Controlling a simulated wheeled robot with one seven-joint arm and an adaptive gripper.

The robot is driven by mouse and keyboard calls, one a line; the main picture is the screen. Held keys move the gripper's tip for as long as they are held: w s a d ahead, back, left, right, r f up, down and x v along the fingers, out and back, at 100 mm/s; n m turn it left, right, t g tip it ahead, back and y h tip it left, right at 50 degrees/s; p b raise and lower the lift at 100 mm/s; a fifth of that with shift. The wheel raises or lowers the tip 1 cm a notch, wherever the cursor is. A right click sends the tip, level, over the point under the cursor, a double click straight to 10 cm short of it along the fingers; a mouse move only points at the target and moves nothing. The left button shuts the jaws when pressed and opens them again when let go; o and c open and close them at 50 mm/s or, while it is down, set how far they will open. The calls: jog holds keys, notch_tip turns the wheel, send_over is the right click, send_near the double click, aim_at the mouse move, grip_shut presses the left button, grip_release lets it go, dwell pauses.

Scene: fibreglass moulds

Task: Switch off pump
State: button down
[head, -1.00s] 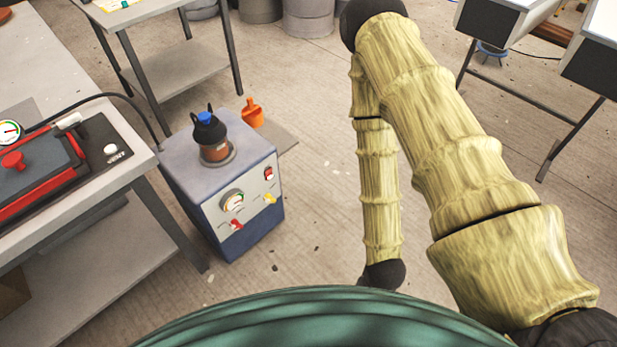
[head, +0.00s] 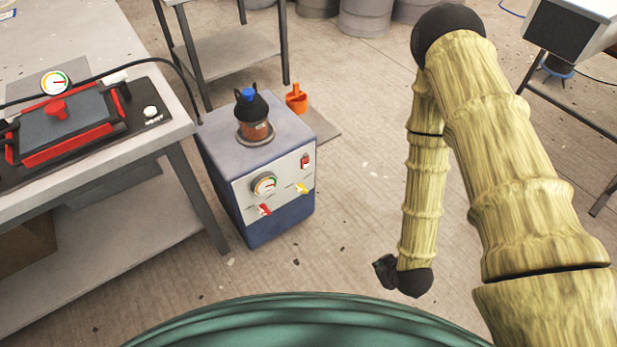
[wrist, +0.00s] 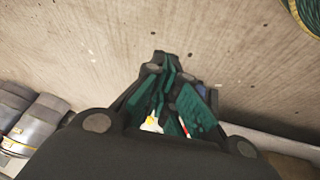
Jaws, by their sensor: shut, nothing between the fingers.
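The pump (head: 225,160) is a grey and blue box on the floor, left of centre in the head view. Its front panel has a round gauge (head: 264,184), a red lever (head: 265,209), a yellow lever (head: 302,188) and a small red switch (head: 305,161) at the upper right. A dark pot with a blue cap (head: 249,95) stands on top. My gripper (wrist: 172,76) shows in the wrist view with dark fingers and green pads, shut and empty. White, yellow and red bits show behind the fingers, too hidden to name. In the head view my wrist end is right of the pump, apart from it.
A workbench (head: 150,165) stands left of the pump, with a red-framed mould (head: 62,135), a gauge (head: 55,82) and a black hose (head: 100,70). An orange scoop (head: 297,98) is behind the pump. Grey drums (head: 365,15) stand at the back. Floor right of the pump is clear.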

aim_at(304, 163)
jog(key=w+a+f+n+t+y+b, duration=0.25)
jog(key=w+n+b, duration=0.25)
jog(key=w, duration=0.4)
jog(key=w+a+f+n+t+y+b, duration=0.15)
jog(key=w+a+n+t+b, duration=0.25)
jog(key=w, duration=0.4)
jog(key=w+a+r+n+t+y+b, duration=0.4)
jog(key=w+a+n+y+b, duration=0.2)
jog(key=n, duration=0.4)
jog(key=b+x, duration=0.2)
jog(key=shift+w, duration=0.35)
jog(key=shift+a+f, duration=0.1)
jog(key=shift+f, duration=0.05)
jog(key=b+x, duration=0.1)
jog(key=x, duration=0.3)
jog(key=b+x, duration=0.1)
jog(key=x, duration=0.4)
jog(key=b+x, duration=0.1)
jog(key=x, duration=0.4)
jog(key=shift+s+r, duration=0.1)
jog(key=shift+r, duration=0.15)
jog(key=shift+r, duration=0.1)
